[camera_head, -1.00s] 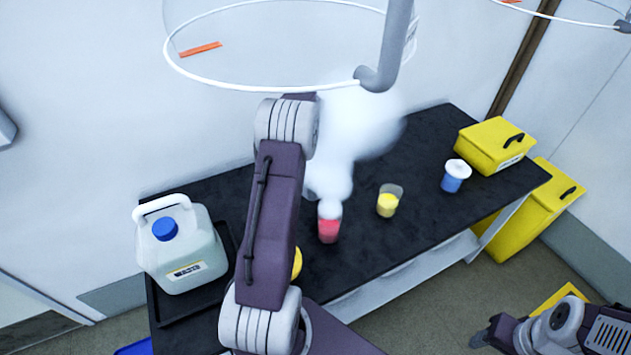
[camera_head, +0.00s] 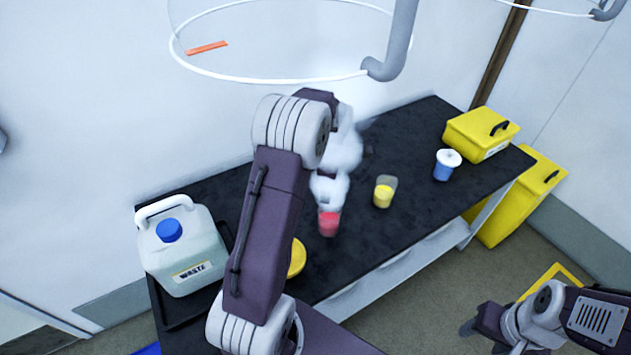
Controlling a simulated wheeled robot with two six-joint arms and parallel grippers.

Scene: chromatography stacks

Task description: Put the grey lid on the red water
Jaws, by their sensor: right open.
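The red water (camera_head: 329,225) is in a small clear beaker near the middle of the black bench, with white vapour just above and behind it. I cannot make out a grey lid; the vapour and my left arm hide part of the bench. My left arm reaches over the bench, left of the red water. Its gripper end is behind the arm and vapour, where only dark bits show, so its jaws cannot be read. My right gripper (camera_head: 482,332) is open and empty at the lower right, off the bench and far from the red water.
A beaker of yellow liquid (camera_head: 383,196) and a white-lidded blue one (camera_head: 444,172) stand to the right. A yellow round thing (camera_head: 297,258) is partly behind my left arm. A waste jug (camera_head: 183,255) stands left; a yellow case (camera_head: 480,136) is at the right end.

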